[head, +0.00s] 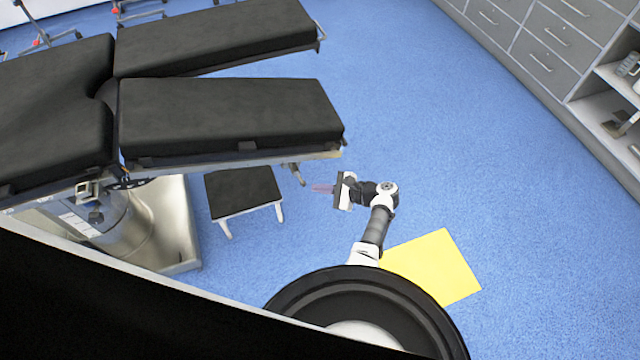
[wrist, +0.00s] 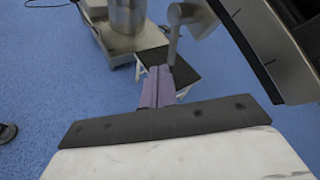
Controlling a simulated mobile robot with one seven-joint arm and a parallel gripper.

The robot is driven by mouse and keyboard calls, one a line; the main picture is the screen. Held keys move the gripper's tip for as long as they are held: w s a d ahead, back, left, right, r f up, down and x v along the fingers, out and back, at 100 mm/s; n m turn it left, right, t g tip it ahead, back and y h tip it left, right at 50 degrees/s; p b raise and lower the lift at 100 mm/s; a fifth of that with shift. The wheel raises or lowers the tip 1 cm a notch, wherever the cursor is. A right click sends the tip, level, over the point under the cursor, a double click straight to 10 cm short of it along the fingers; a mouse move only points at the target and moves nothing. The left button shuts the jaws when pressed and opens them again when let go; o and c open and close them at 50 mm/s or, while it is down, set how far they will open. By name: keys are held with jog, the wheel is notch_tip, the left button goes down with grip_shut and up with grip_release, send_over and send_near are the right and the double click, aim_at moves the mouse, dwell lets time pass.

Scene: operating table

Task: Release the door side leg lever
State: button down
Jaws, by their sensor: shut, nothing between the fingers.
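The operating table has two black leg pads; the nearer leg section (head: 230,115) has a grey lever (head: 297,174) hanging under its edge close to its outer end. I cannot tell from the frames which side the door is on. My gripper (head: 318,188) has purple fingers, is shut and empty, and points left at the lever from a short distance to its right. In the wrist view the shut fingertips (wrist: 158,72) lie just below and left of the lever (wrist: 173,48). Whether they touch it is unclear. The leg section's underside (wrist: 262,50) is at upper right.
A small black-topped step stool (head: 243,190) stands below the leg section. The metal table base (head: 175,225) is left of it. A yellow square (head: 432,265) lies on the blue floor near my base. Drawers (head: 540,50) line the right; the floor between is clear.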

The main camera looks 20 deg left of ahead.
jog(key=b+v, duration=0.1)
jog(key=v, duration=0.9)
jog(key=shift+d+r+b, duration=0.15)
jog(key=shift+r+b, duration=0.05)
jog(key=shift+b, duration=0.15)
jog(key=shift+s, duration=0.1)
